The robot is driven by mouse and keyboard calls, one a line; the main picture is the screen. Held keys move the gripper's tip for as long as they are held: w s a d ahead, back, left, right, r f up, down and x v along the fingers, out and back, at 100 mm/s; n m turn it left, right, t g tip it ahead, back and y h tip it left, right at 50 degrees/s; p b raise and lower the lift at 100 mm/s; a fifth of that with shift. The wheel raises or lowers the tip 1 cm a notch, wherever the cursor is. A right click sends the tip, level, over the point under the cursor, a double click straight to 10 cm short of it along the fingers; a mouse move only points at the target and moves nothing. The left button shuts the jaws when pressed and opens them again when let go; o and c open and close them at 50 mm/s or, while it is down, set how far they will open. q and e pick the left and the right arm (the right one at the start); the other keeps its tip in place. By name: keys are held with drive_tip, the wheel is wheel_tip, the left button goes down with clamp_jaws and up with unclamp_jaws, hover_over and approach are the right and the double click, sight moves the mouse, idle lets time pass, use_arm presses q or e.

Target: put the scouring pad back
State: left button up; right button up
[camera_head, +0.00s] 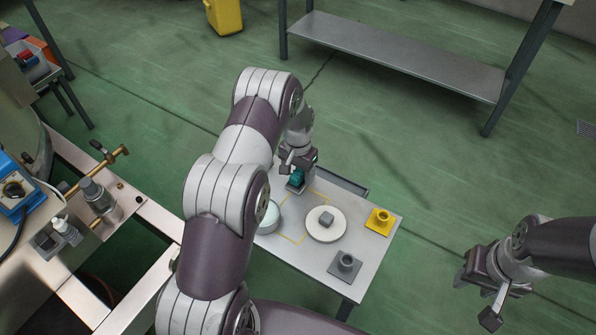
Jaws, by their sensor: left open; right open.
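A small teal block (298,177), which looks like the scouring pad, is at the far end of the small grey table (305,262). My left gripper (296,184) is open right at it, reaching down from above. The fingers partly hide the block, and I cannot tell whether they touch it. A yellow outline (291,240) is marked on the tabletop, partly hidden by my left arm. My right gripper (478,293) is open and empty, off to the right of the table over the floor.
On the table stand a white round disc (314,232) with a grey block (326,218), a yellow holder (380,221), a grey holder (345,265) and a pale round dish (269,217). A metal bench (400,54) is behind. Machinery with a brass pipe (113,156) is left. Green floor is open right.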

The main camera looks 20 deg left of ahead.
use_arm(q)
wheel_tip(320, 180, up, 13)
drive_tip(key=p, duration=0.3)
drive_tip(key=shift+f, duration=0.15)
drive_tip(key=s+d+r+n, duration=0.1)
drive_tip(key=s+d+r, duration=0.1)
drive_tip(key=s, duration=0.5)
drive_tip(key=s+d+r, duration=0.2)
drive_tip(key=s, duration=0.6)
drive_tip(key=s+d+r+n, duration=0.1)
drive_tip(key=s+d+r, duration=0.2)
drive_tip(key=s, duration=0.4)
wheel_tip(320, 180, up, 23)
drive_tip(key=t+p, duration=0.1)
drive_tip(key=p, duration=2)
drive_tip(key=shift+s+d+m, duration=0.25)
drive_tip(key=shift+s+m, duration=0.05)
drive_tip(key=shift+s, duration=0.1)
